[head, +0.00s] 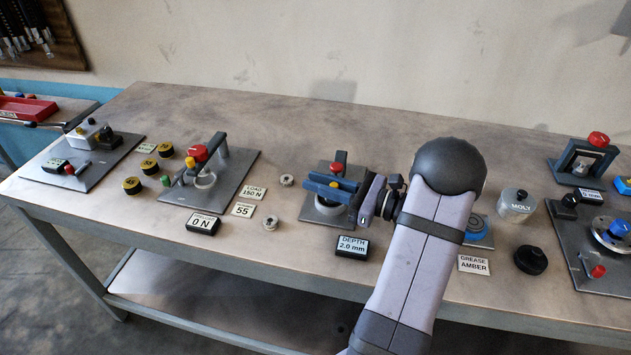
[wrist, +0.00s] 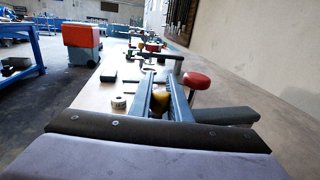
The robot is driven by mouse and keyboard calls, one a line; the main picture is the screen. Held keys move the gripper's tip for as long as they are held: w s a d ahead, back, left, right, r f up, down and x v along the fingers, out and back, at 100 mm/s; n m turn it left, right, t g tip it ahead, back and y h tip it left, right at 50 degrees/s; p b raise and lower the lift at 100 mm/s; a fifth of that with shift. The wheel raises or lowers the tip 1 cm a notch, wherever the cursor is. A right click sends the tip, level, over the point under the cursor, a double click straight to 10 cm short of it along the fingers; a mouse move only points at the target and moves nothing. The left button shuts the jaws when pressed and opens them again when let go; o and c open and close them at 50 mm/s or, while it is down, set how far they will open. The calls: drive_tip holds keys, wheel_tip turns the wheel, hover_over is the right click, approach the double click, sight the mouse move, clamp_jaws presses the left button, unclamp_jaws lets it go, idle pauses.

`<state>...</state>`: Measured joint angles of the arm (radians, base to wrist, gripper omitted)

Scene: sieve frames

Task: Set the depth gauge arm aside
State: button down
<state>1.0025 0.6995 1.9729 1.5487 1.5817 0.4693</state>
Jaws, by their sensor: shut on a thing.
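The depth gauge station is a small grey plate (head: 312,215) with a pale ring (head: 328,206) on it, near the middle of the bench. A red knob (head: 336,168) stands behind on a dark upright; a red knob also shows in the wrist view (wrist: 196,80), right of my fingers. My gripper (head: 330,187) reaches in from the right over the plate, its two blue fingers shut on a yellow knob (wrist: 159,98), seemingly that of the depth gauge arm. The fingers hide most of the arm and part of the ring.
A display reading "DEPTH 2.0 mm" (head: 352,246) lies in front of the plate. Small metal rings (head: 287,180) lie to its left, with a larger fixture plate (head: 243,172) beyond. A MOLY tin (head: 516,204) and black knob (head: 530,260) are right. The bench behind is clear.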

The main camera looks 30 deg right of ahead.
sight(336, 186)
drive_tip(key=shift+s+d+n+g+y, duration=1.4)
drive_tip(key=shift+g+y, duration=0.1)
drive_tip(key=shift+y, duration=0.2)
drive_tip(key=shift+s+d+n+g+y, duration=0.5)
drive_tip(key=shift+d+n+g+y, duration=0.1)
drive_tip(key=shift+d+n+g, duration=0.15)
drive_tip(key=shift+s+d+n+g+y, duration=0.55)
drive_tip(key=shift+d+g+y, duration=0.1)
drive_tip(key=shift+g, duration=0.2)
drive_tip(key=c, duration=1.7)
unclamp_jaws()
drive_tip(key=shift+o, duration=0.2)
drive_tip(key=shift+r, duration=0.15)
